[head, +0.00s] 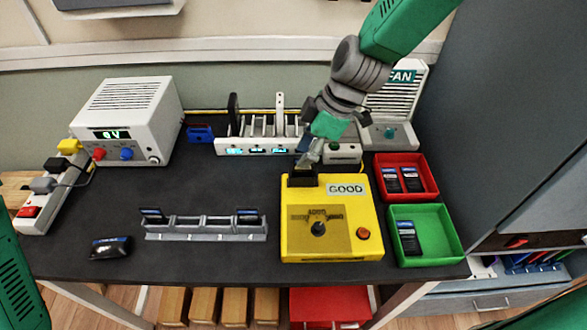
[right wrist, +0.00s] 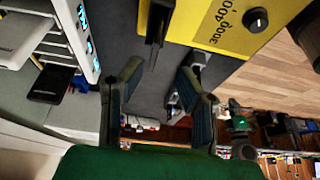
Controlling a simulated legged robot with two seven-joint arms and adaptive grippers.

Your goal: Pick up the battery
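My right gripper (head: 308,152) comes down from the top right in the head view, just above the back of the yellow tester (head: 292,250). In the right wrist view its fingers (right wrist: 160,72) are apart with nothing between them. A black upright piece (head: 303,176) stands at the tester's back edge, below the fingertips; I cannot tell whether it is a battery or the holder. It also shows in the right wrist view (right wrist: 157,24). A dark battery (head: 110,248) lies loose at the front left. Batteries sit at the left (head: 154,215) and right (head: 248,215) of the grey rack (head: 205,237). My left gripper is out of view.
The red bin (head: 428,185) holds two batteries and the green bin (head: 447,250) holds one. A white power supply (head: 127,115) stands at the back left. A charger rack (head: 262,146) stands behind the tester. The dark tabletop's middle left is clear.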

